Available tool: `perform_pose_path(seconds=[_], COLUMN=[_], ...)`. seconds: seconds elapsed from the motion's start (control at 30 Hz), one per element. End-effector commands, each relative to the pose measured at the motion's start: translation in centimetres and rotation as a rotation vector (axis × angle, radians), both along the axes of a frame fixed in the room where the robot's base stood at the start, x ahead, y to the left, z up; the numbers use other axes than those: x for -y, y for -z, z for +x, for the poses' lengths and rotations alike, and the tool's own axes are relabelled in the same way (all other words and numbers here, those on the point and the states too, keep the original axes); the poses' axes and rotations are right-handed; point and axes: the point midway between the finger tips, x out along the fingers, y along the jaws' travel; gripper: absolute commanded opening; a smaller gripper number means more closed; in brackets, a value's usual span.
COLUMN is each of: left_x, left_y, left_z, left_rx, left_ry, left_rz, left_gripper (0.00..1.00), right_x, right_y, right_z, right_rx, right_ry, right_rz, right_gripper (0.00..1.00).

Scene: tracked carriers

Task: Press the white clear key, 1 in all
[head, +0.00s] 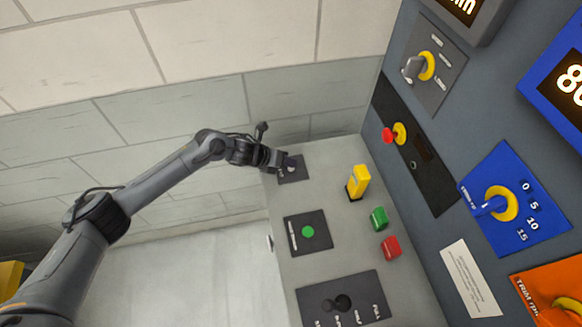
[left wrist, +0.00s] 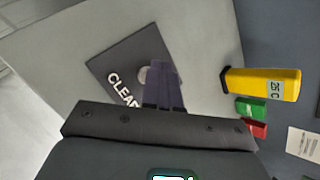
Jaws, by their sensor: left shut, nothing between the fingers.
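The white clear key (left wrist: 144,74) is a small round pale button on a dark plate (left wrist: 107,68) lettered "CLEAR" in the left wrist view. In the head view the plate (head: 297,175) sits at the far left corner of the grey console. My left gripper (head: 290,164) is shut and empty, with its fingertips right over the key. In the left wrist view the fingers (left wrist: 162,82) cover the key's right part. I cannot tell whether they touch it. My right gripper is not in view.
A yellow block-shaped handle (head: 359,181), a green key (head: 379,218) and a red key (head: 391,246) stand to the right on the console (head: 335,215). A green round button (head: 308,232) is nearer. The upright panel with knobs (head: 430,110) rises at the right.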

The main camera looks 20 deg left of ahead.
Motion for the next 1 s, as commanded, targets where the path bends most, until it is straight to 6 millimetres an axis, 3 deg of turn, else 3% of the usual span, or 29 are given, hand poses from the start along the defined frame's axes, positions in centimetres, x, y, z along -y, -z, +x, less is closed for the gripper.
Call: perform_pose_path(seconds=[1.0], left_x=[-0.02], left_y=[0.65], left_z=[-0.04], left_rx=[-0.001], left_ry=[0.000], left_rz=[0.001], left_gripper=[0.00], right_x=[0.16], right_y=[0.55], right_z=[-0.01], right_rx=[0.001], right_ry=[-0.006], right_rz=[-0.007], right_gripper=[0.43])
